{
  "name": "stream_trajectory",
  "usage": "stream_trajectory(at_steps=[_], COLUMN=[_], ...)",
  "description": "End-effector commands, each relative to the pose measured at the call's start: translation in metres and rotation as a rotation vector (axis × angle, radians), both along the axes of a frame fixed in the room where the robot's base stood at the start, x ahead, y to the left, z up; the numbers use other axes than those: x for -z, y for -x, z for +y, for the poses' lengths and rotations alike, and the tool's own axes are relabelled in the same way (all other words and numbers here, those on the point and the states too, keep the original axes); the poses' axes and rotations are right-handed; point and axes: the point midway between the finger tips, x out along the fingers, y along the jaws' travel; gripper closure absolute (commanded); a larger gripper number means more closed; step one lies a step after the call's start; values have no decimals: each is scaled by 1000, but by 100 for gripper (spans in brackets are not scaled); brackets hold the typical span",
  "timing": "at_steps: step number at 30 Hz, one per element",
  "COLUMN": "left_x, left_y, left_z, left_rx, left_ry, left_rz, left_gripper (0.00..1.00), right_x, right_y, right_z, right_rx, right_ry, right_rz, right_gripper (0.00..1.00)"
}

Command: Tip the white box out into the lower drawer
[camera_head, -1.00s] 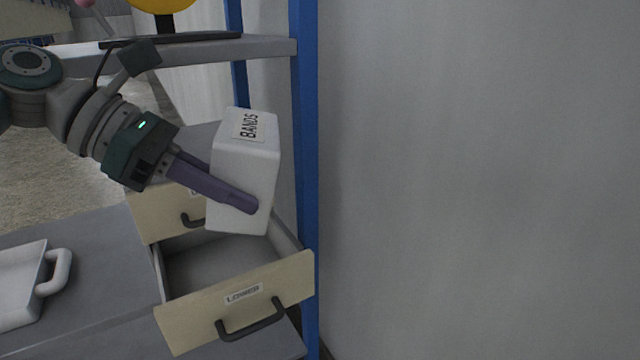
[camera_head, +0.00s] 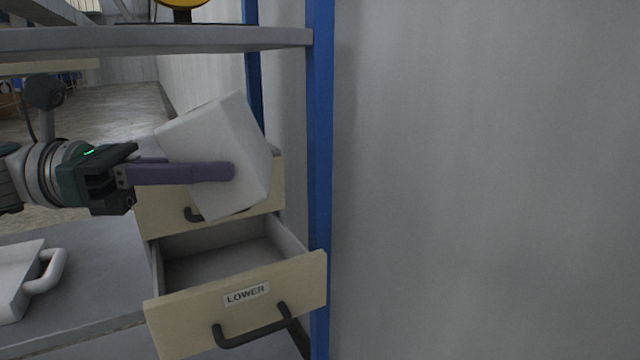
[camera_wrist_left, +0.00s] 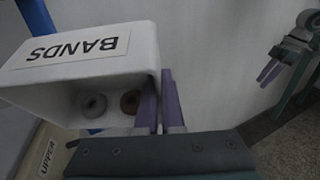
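The white box (camera_head: 215,135) is tilted in the air above and behind the open lower drawer (camera_head: 235,295). My left gripper (camera_head: 225,172) is shut on a wall of the box, one purple finger showing outside it. In the left wrist view the box (camera_wrist_left: 145,48) shows its BANDS label and open mouth. Inside lie a grey ring (camera_wrist_left: 94,105) and a brown ring (camera_wrist_left: 131,101). The drawer's visible floor is bare. My right gripper (camera_wrist_left: 266,75) shows small in the left wrist view, away from the box, its fingers apart and empty.
The upper drawer (camera_head: 150,215) is behind the box, partly hidden. A blue post (camera_head: 320,150) stands close to the right of the drawers, before a grey wall. A shelf board (camera_head: 150,38) runs above. A white handled container (camera_head: 20,275) is at left.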

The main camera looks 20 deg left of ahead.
Motion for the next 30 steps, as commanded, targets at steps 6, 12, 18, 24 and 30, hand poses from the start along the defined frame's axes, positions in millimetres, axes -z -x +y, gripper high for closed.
stream_trajectory(at_steps=[6,12,18,24,30], left_x=[6,10,13,16,20], left_y=[3,5,8,10,13], left_z=[6,11,16,20,25], left_rx=[0,-1,0,0,-1], left_ry=[103,185,270,356,443], left_rz=[-53,-96,-138,-183,-227], left_gripper=[100,100,100,100,100], right_x=[24,42,60,77,95], right_y=[0,0,0,0,0], right_z=[0,0,0,0,0], right_rx=[0,0,0,0,-1], right_ry=[0,0,0,0,0], right_rz=[0,0,0,0,0], right_gripper=[57,57,57,57,57])
